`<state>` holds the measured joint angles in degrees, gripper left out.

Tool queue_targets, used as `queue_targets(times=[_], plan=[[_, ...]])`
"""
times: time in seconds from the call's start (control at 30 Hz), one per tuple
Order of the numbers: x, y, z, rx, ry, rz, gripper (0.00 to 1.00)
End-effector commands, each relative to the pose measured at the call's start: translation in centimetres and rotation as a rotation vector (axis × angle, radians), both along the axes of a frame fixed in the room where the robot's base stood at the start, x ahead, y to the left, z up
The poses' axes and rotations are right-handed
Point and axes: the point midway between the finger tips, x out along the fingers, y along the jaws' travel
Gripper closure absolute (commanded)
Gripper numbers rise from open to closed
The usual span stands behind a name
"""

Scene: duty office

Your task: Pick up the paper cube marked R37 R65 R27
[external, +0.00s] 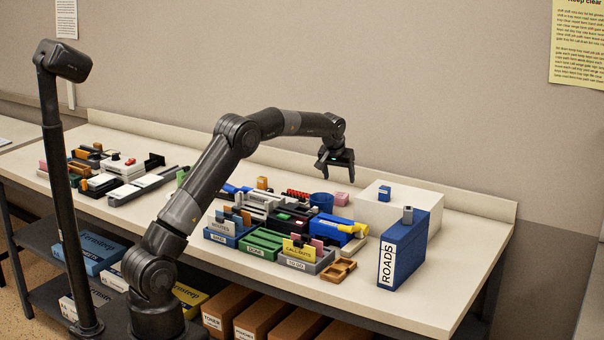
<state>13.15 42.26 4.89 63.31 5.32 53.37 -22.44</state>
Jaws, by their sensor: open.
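No marking R37 R65 R27 can be read at this size, so I cannot tell which block is the paper cube. Small cube-like things in the external view are a pink cube (341,199), a small blue block (384,193) on a white box, and an orange block (262,183). My gripper (336,168) is open and empty, pointing down. It hangs above the back of the table, and in the picture it is just above the pink cube. How high it is above that cube is hard to tell.
Labelled trays (263,245), a blue cup (321,202) and a wooden tray (339,270) crowd the middle. The table's front right is clear.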

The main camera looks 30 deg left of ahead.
Motion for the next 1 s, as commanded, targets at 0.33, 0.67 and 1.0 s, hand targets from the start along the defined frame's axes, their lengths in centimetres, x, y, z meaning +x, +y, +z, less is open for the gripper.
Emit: queue_targets(times=[0.33, 0.67, 1.0], plan=[[1.6, 0.5, -4.1, 0.0, 0.002, 0.0, 0.27], [3.1, 1.4, -8.0, 0.0, 0.003, -0.001, 0.27], [3.4, 1.5, -8.6, 0.0, 0.001, -0.001, 0.32]])
